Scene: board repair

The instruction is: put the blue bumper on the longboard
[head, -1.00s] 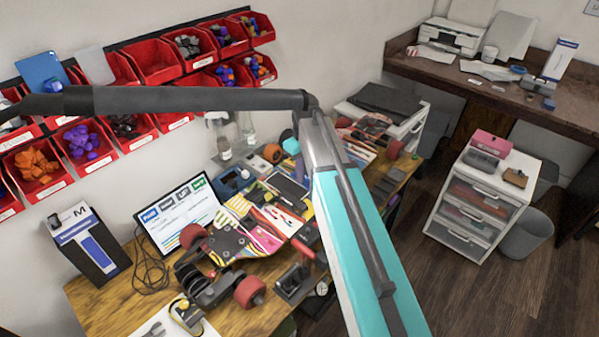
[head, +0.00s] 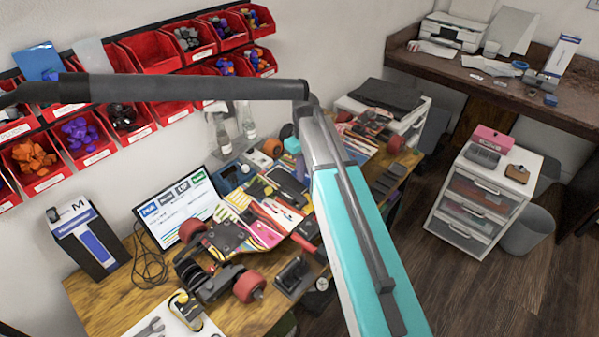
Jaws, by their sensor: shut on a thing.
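The longboard (head: 262,227) lies on the wooden workbench, with a black truck and red wheels (head: 249,287) at its near end. Its deck has yellow, pink and black stripes. My teal upper arm rises from the bottom of the view, and my dark forearm reaches left in front of the bins and out at the left edge. My gripper is beyond that edge, so neither it nor anything in it can be seen. I cannot make out a separate blue bumper.
Red wall bins hold orange pieces (head: 29,157), purple-blue pieces (head: 80,134) and other parts.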

